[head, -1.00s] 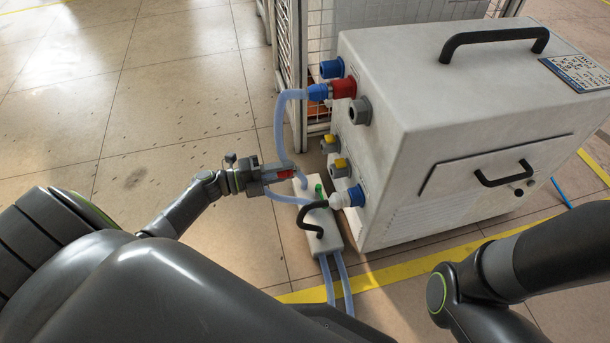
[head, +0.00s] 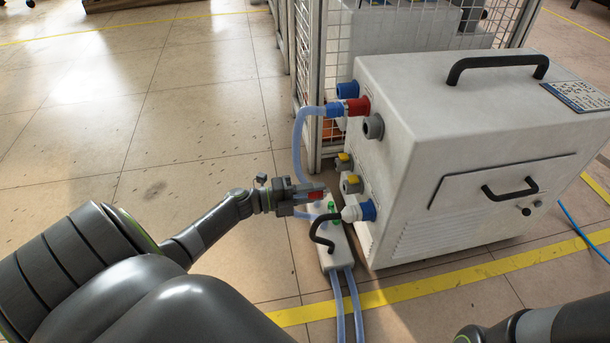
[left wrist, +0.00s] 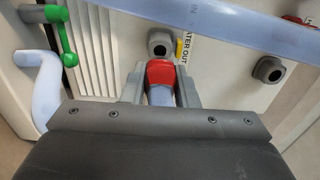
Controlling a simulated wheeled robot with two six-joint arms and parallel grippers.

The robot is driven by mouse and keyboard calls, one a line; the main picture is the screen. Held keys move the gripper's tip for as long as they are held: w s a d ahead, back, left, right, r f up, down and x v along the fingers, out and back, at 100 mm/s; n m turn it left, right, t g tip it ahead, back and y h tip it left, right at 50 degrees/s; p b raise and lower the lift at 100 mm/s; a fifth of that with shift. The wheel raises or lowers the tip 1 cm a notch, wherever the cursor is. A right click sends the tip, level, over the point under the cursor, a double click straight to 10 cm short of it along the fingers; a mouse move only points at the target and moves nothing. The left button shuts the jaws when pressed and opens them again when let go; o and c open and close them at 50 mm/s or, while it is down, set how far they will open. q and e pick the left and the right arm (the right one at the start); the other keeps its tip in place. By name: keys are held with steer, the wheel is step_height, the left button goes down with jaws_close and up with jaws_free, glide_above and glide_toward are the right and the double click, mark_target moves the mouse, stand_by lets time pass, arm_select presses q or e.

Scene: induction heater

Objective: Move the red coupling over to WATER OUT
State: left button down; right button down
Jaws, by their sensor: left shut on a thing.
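The red coupling (head: 315,196) is held between the fingers of my left gripper (head: 318,197). In the left wrist view the red coupling (left wrist: 161,73) sits between the finger ends, with a pale hose behind it. A grey port (left wrist: 161,42) lies just beyond it, beside a yellow tag and the WATER OUT label (left wrist: 188,50). The coupling overlaps the port's lower edge in this view; I cannot tell whether they touch. In the head view a grey port with a yellow tag (head: 352,183) is just right of the fingertips, with a small gap. My right gripper is out of view.
The white heater cabinet (head: 470,150) stands at right. A hose (head: 300,135) arches to a blue and red connector above. A white manifold (head: 328,240) with green valve and black handle stands below my gripper. A pale hose (left wrist: 220,22) crosses above the port in the wrist view.

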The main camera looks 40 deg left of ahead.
mark_target(327, 190)
arm_select(q)
steer(key=shift+x, duration=1.85)
stand_by(0.6)
steer(key=shift+w+d, duration=0.45)
steer(key=shift+w, duration=0.1)
stand_by(0.5)
steer(key=c, duration=1.1)
jaws_free()
steer(key=shift+o, duration=0.2)
steer(key=shift+p, duration=0.3)
